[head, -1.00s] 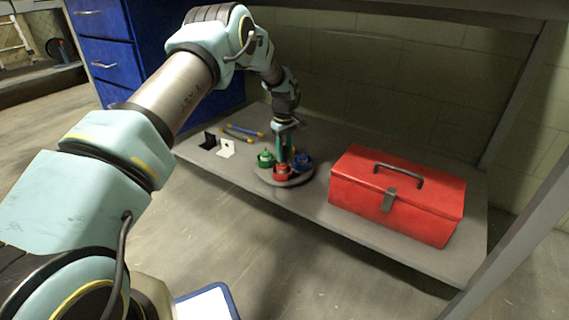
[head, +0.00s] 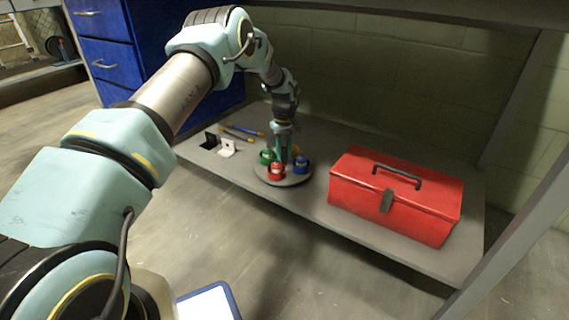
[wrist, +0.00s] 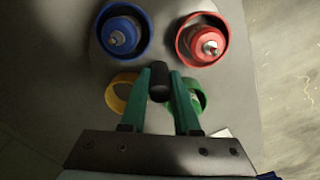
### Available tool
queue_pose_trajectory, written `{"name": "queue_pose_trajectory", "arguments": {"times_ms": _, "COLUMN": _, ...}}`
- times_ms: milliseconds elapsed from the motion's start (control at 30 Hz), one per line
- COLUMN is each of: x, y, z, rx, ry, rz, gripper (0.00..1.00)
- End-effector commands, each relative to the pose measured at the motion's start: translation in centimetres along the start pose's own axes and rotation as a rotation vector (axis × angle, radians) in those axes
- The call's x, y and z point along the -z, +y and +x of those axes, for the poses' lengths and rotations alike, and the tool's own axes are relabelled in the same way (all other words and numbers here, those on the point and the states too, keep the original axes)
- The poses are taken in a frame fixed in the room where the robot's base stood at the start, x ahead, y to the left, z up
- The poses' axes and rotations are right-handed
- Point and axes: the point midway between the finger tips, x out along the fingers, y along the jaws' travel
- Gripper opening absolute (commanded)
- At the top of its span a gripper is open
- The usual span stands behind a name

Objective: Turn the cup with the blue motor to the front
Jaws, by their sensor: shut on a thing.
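A round grey turntable (head: 283,180) carries four coloured cups near its rim. The blue cup (head: 301,166) is at the right, slightly toward the front; it shows at upper left in the wrist view (wrist: 122,35), with a blue motor in it. The red cup (head: 277,172) is at the front with a red motor (wrist: 208,45). The green cup (head: 266,157) is at the left, and the yellow cup (wrist: 122,92) is at the back, partly hidden. My gripper (head: 284,158) points down at the middle, its green fingers shut on a dark central knob (wrist: 159,80).
A red toolbox (head: 395,195) stands right of the turntable on the same grey shelf. A black bracket (head: 209,140), a white bracket (head: 227,148) and thin blue-and-yellow rods (head: 240,134) lie to the left. The shelf's front edge is close to the turntable.

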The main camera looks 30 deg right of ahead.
Motion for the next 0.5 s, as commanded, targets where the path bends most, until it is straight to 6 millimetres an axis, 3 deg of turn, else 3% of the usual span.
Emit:
{"name": "queue_pose_trajectory", "arguments": {"times_ms": 233, "x": 0.08, "y": -0.05, "z": -0.12, "rx": 0.001, "ry": 0.001, "rz": 0.027, "gripper": 0.0}}
{"name": "queue_pose_trajectory", "arguments": {"times_ms": 500, "x": 0.06, "y": -0.01, "z": -0.15, "rx": 0.0, "ry": 0.001, "rz": 0.198, "gripper": 0.0}}
